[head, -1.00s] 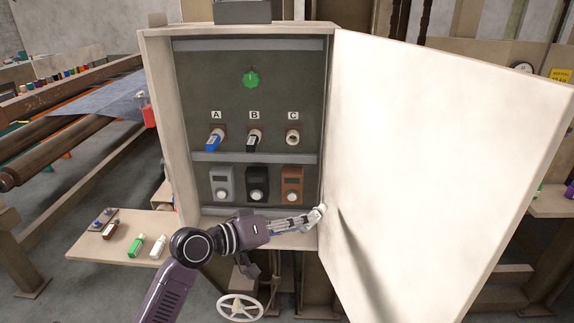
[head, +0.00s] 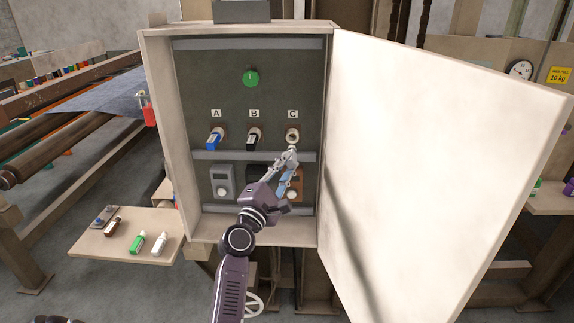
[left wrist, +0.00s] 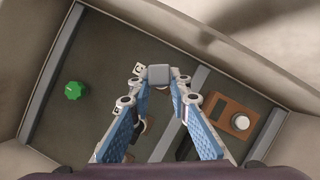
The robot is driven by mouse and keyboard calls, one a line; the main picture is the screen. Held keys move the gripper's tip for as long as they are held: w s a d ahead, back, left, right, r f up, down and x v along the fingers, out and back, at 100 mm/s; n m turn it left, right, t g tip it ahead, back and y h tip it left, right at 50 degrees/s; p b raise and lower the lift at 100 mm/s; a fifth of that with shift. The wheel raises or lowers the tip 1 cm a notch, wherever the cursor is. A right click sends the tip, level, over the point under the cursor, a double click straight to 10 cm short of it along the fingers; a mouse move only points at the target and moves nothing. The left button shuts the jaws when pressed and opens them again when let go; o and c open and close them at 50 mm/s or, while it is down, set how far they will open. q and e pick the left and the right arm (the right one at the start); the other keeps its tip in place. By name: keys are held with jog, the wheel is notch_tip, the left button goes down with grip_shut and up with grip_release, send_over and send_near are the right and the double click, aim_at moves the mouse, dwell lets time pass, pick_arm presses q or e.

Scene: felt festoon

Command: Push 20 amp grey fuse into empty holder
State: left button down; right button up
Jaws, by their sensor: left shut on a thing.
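My left gripper (head: 289,160) is shut on the grey fuse (left wrist: 160,75), which shows end-on between the fingertips in the left wrist view. In the head view the gripper is inside the open cabinet, just below holder C (head: 292,135). Holder C is a pale round socket on a brown base and looks empty. The fuse appears close to it; contact cannot be told. Holder A has a blue fuse (head: 214,140) and holder B a black fuse (head: 253,141). My right gripper is not in view.
The cabinet door (head: 420,150) stands open on the right. Below the holders are a grey module (head: 221,175) and a brown module (left wrist: 228,114), partly behind my arm in the head view. Brown, green (head: 137,242) and white (head: 160,242) bottle-like pieces lie on the left shelf.

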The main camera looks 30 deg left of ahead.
pick_arm(q)
jog(key=shift+w+a, duration=0.3)
jog(key=shift+w, duration=0.2)
jog(key=shift+w+a+f+b, duration=0.1)
jog(key=shift+w+a+b, duration=0.35)
jog(key=shift+w, duration=0.25)
jog(key=shift+w+a, duration=0.45)
jog(key=shift+w, duration=0.3)
jog(key=shift+w+a, duration=0.1)
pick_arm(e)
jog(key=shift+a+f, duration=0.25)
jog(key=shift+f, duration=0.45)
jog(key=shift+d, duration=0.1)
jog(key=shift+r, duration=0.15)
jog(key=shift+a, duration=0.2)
pick_arm(q)
jog(key=shift+w, duration=0.1)
